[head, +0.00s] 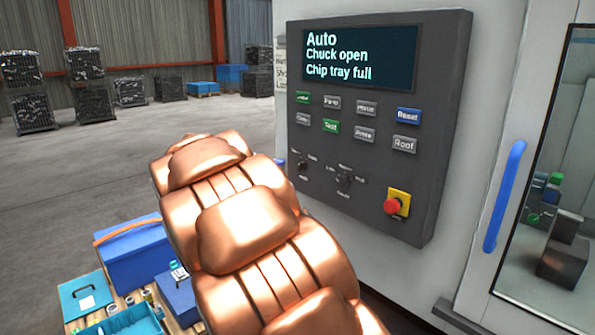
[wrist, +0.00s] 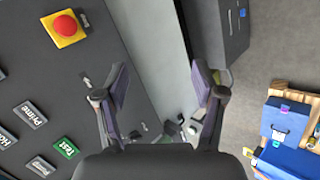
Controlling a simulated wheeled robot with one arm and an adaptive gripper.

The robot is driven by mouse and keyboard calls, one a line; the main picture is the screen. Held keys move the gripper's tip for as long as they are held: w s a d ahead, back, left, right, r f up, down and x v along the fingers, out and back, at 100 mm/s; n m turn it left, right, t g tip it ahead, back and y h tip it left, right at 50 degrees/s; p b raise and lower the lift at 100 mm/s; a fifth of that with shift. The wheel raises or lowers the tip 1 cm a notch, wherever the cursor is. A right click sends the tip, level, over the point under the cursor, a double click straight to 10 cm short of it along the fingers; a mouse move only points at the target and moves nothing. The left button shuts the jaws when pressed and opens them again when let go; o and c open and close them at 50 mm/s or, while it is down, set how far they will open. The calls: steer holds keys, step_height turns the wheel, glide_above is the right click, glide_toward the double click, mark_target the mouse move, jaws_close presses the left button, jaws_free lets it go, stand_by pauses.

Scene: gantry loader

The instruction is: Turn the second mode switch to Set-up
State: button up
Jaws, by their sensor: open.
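The control panel (head: 440,110) stands at the right in the head view, its screen (head: 360,57) reading "Auto, Chuck open, Chip tray full". The second mode switch (head: 344,180) is a small dark knob low on the panel, right of the first mode switch (head: 303,163). Its small labels are too blurred to read. In the wrist view, a small knob (wrist: 86,81) that looks like the second switch sits left of my left finger. My gripper (wrist: 161,78) is open and empty, beside the panel; my arm hides it in the head view.
A red emergency stop (head: 393,206) on a yellow base sits right of the switches. Several push buttons (head: 331,126) lie above them. A blue door handle (head: 505,196) is farther right. Blue boxes (head: 140,258) stand on a pallet at lower left.

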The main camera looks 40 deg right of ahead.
steer(key=w+d+r+h+b, duration=0.1)
steer(key=w+d+r+h, duration=0.25)
steer(key=w+d, duration=0.75)
steer(key=m+t+h+b, duration=0.1)
steer(key=m+t+h, duration=0.1)
steer(key=h, duration=0.4)
glide_toward(298, 167)
steer(key=d, duration=0.3)
steer(key=shift+y, duration=0.25)
steer(key=shift+s+d+r+p, duration=0.1)
steer(key=shift+d+p, duration=0.4)
steer(key=shift+d, duration=1.15)
steer(key=shift+s+d+r+p, duration=0.1)
steer(key=shift+d+p, duration=0.4)
steer(key=shift+d, duration=1.15)
steer(key=c, duration=1.1)
